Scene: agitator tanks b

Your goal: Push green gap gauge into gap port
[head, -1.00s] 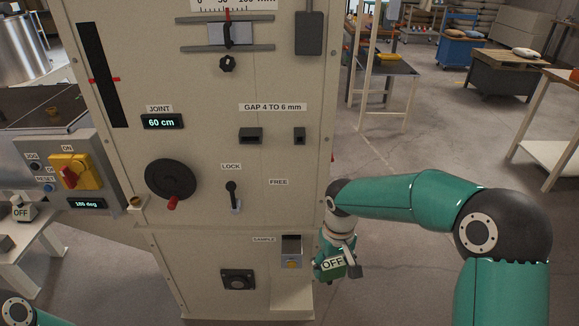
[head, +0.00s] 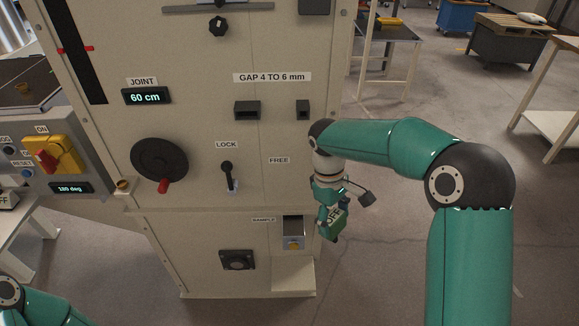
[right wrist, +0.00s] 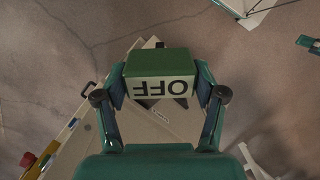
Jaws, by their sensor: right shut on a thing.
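A green block with a white OFF label (head: 338,226) is held in my right gripper (head: 331,212), at the lower right edge of the cream panel. In the right wrist view the green block (right wrist: 160,64) sits between both fingers, its OFF label upside down. No other green gauge shows, and I cannot tell whether this block is the gauge. Under the GAP 4 TO 6 mm label are a wide dark port (head: 247,110) and a smaller dark port (head: 303,109). The block is below and right of both, clear of them. My left gripper is out of view.
The panel carries a lock lever (head: 228,173), a black handwheel (head: 159,159) with a red knob, and a sample recess (head: 293,233). A yellow switch with a red knob (head: 50,156) is at the left. Open floor lies to the right, with a white table (head: 555,118) beyond.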

